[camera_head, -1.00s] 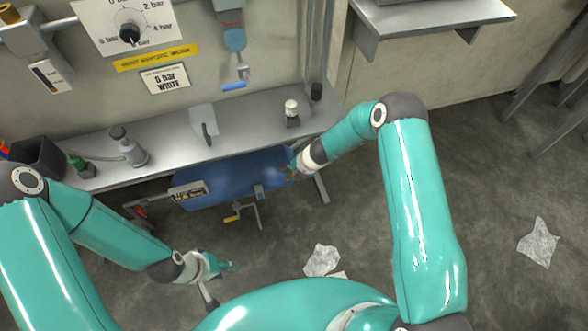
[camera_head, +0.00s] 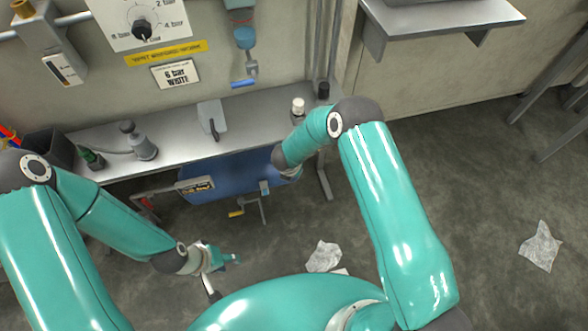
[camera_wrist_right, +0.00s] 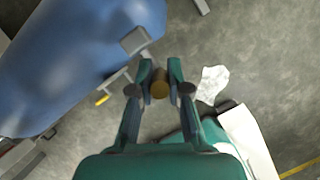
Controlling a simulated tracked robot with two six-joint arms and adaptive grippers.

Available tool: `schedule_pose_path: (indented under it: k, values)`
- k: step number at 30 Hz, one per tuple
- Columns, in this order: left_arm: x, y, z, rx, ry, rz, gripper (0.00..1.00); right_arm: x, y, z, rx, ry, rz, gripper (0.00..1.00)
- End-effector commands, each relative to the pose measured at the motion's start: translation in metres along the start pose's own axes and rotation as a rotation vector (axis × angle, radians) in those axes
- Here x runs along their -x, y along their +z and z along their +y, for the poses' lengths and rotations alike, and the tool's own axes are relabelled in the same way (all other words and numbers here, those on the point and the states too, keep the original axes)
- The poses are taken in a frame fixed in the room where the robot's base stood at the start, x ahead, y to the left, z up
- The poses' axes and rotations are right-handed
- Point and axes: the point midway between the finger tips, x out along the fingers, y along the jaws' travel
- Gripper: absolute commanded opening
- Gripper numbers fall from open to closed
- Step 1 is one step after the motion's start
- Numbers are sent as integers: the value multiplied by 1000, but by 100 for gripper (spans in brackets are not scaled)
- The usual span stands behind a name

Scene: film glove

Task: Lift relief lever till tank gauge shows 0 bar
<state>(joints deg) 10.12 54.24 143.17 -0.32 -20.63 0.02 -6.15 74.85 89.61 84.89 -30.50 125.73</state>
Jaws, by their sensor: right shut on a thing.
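The blue tank (camera_head: 235,176) lies under the bench; it also fills the upper left of the right wrist view (camera_wrist_right: 75,55). A small gauge plate (camera_head: 196,186) is at its front left; its reading is too small to read. My right gripper (camera_wrist_right: 160,80) is shut around a short brass-coloured piece (camera_wrist_right: 160,90) beside the tank's end. I cannot tell whether this piece is the relief lever. In the head view my right wrist hides these fingers. My left gripper (camera_head: 228,259) is low in front of the tank; its finger gap is unclear.
The bench (camera_head: 180,136) above the tank carries a grey pump-like fitting (camera_head: 140,141) and a white-topped bottle (camera_head: 298,107). A dial board (camera_head: 141,20) is on the wall. Crumpled paper (camera_head: 323,257) lies on the floor. The floor at right is mostly free.

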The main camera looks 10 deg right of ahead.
Motion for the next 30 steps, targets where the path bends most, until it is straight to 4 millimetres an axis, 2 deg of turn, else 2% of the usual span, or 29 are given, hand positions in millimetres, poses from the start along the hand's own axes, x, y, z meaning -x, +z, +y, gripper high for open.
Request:
schedule_pose_path:
  k: [1, 12, 13, 17, 30]
  values:
    - [-1, 0, 0, 0, 0, 0, 40, -3, -6, -1, 5, -7, 8, 0]
    - [-1, 0, 0, 0, 0, 0, 40, -3, -7, -2, 5, -10, 8, 0]
    - [-1, 0, 0, 0, 0, 0, 40, -3, -7, -2, 5, -10, 8, 18]
    - [-1, 0, 0, 0, 0, 0, 40, -2, -6, -1, 4, -9, 5, 39]
    - [0, 0, 0, 0, 0, 0, 40, 0, 1, 1, 3, -4, -6, 41]
